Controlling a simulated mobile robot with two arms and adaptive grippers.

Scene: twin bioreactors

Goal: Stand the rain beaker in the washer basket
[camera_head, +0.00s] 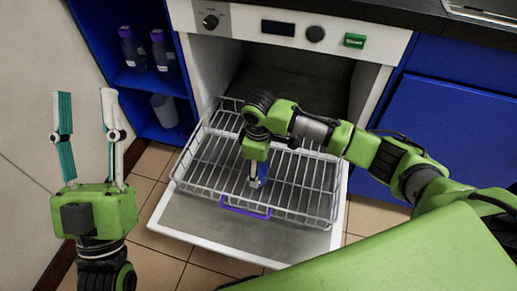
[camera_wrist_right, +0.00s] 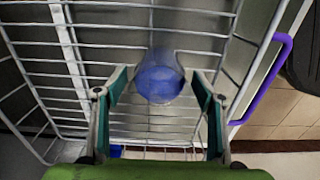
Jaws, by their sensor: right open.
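The rain beaker, a clear cup with blue in it, shows in the right wrist view (camera_wrist_right: 160,80) between the spread fingers of my right gripper (camera_wrist_right: 160,92). In the head view a small blue part of the beaker (camera_head: 262,173) shows just below my right gripper, inside the wire washer basket (camera_head: 328,207). The beaker looks about upright, but its base and its contact with the wires are hard to make out. My right gripper is open around it, low over the basket. My left gripper (camera_head: 87,97) is open and empty, pointing up, left of the basket.
The basket is pulled out over the lowered door (camera_head: 205,222) of the white washer (camera_head: 208,50), with a purple handle (camera_head: 246,208) in front. Blue shelves at the left hold purple-capped bottles (camera_head: 132,48) and a grey cup (camera_head: 164,110). The rest of the basket is empty.

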